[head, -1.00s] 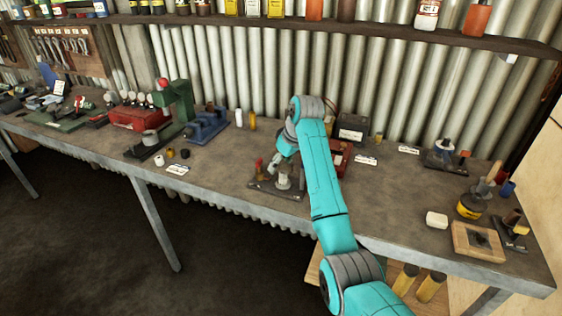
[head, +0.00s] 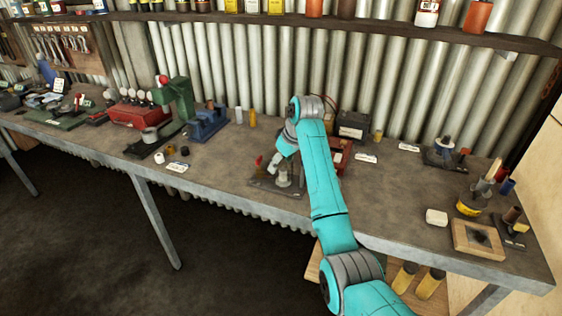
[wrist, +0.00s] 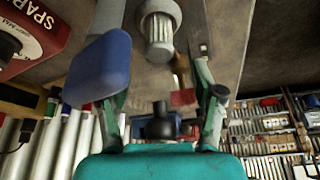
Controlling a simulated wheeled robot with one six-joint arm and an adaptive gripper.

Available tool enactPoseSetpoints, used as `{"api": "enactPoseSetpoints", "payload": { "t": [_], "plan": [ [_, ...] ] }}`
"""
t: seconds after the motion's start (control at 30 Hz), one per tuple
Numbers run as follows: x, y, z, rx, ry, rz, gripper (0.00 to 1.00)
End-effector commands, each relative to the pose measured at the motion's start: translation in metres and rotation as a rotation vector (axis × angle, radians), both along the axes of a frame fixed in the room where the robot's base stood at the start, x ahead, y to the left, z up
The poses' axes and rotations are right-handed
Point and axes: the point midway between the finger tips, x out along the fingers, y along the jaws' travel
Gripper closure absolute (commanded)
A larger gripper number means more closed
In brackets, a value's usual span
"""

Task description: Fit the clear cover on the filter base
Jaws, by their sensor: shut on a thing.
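My gripper (head: 281,167) is low over a small dark base plate (head: 262,186) near the front edge of the bench. A pale grey round part (head: 284,181), which looks like the filter, stands there under the fingers.
A small red-tipped item (head: 258,161) stands close left of the gripper. A red box (head: 342,152) is just right of my arm, with a dark box (head: 352,126) behind. A blue vise (head: 208,124) stands further left. Bench between vise and plate is mostly clear.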

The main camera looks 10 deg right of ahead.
Motion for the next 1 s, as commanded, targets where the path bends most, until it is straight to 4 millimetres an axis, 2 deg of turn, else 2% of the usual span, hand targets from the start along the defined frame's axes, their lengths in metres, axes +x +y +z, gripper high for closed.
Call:
{"api": "enactPoseSetpoints", "payload": {
  "t": [1.0],
  "plan": [
    [0.000,0.000,-0.017,0.000,0.000,0.000,0.69]
  ]
}}
